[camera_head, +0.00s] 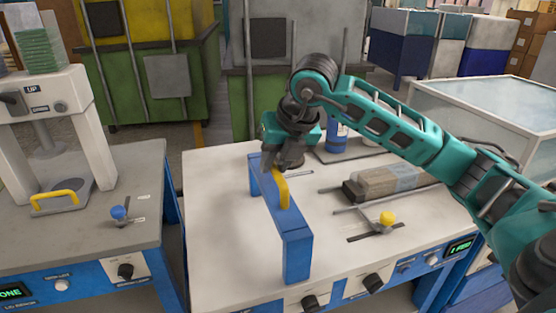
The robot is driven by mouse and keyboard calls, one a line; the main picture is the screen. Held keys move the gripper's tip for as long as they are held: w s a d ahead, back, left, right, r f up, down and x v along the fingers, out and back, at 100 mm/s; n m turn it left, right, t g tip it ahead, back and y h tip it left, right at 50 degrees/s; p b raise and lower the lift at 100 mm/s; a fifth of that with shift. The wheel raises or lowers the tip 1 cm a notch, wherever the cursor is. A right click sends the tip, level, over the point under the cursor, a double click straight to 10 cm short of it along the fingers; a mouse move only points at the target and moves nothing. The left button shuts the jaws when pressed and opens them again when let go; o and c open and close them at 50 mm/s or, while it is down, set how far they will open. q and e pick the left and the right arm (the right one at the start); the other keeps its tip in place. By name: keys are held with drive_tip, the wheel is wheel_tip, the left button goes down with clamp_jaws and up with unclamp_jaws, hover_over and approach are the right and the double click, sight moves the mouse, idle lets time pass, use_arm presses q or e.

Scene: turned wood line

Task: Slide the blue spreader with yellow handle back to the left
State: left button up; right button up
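The blue spreader (297,256) is a long bar standing on the pale worktop in the middle of the head view, running from the back towards the front edge. Its yellow handle (282,190) rises from the middle of the bar. My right gripper (287,163) comes down from above at the far end of the handle, its dark fingers touching or very close to it. The fingers overlap in this view, so I cannot tell whether they are closed on the handle. My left gripper is not in view.
The pale worktop (215,215) is bare left of the spreader. Right of it are a grey-brown block (386,182) between rods and a yellow knob (387,218) on a slot. A gap separates the left grey bench (100,235), which carries a white press (52,105).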

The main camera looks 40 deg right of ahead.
drive_tip(key=o, duration=0.3)
drive_tip(key=shift+a, duration=0.15)
drive_tip(key=shift+o, duration=0.2)
drive_tip(key=v, duration=1.3)
drive_tip(key=shift+p, duration=0.4)
drive_tip(key=shift+f, duration=0.1)
